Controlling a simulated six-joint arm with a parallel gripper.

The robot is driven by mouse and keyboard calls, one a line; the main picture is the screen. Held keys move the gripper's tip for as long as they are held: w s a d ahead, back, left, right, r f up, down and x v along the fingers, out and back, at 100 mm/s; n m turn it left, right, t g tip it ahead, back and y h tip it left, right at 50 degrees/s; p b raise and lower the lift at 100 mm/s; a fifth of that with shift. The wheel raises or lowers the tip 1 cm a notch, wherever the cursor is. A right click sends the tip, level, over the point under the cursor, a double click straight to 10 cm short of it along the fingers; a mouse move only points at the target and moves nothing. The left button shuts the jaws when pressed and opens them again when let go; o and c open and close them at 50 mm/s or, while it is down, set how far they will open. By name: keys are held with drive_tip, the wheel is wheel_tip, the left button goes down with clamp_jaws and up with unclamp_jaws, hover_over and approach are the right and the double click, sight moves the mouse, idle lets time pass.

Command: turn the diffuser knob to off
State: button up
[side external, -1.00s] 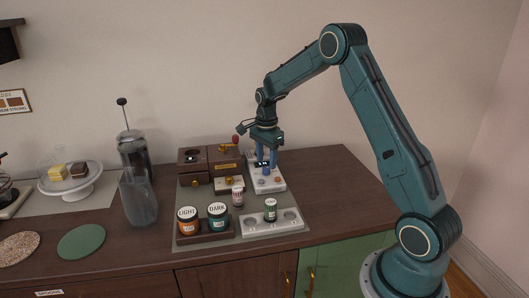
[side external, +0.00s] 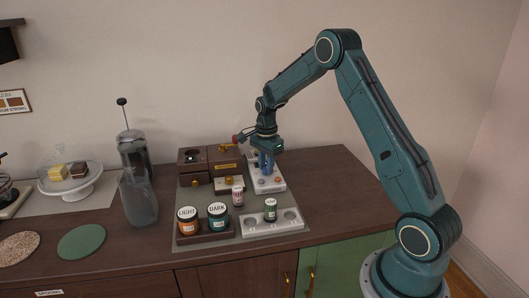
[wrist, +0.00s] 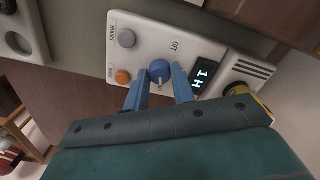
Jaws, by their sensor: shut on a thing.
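The diffuser is a white panel (wrist: 138,55) with a blue round knob (wrist: 160,71), a grey button (wrist: 127,38), an orange button (wrist: 123,77) and a dark display (wrist: 205,80) that reads "1H". An "OFF" label is printed beside the knob. My gripper (wrist: 163,82) has its blue fingers on either side of the knob and is shut on it. In the side view the white diffuser (side external: 268,184) stands at the back right of the grey mat, with my gripper (side external: 266,168) pointing down over it; the knob is hidden there.
Wooden boxes (side external: 193,160) stand left of the diffuser. Small jars (side external: 238,197), a white tray with round wells (side external: 255,228) and the LIGHT (side external: 187,224) and DARK (side external: 218,218) jars sit in front. The counter (side external: 330,190) to the right is clear.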

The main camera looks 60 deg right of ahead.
drive_tip(key=shift+n, duration=0.4)
drive_tip(key=n, duration=2)
drive_tip(key=shift+n, duration=0.3)
drive_tip(key=n, duration=0.6)
drive_tip(key=shift+n, duration=0.3)
drive_tip(key=o, duration=1)
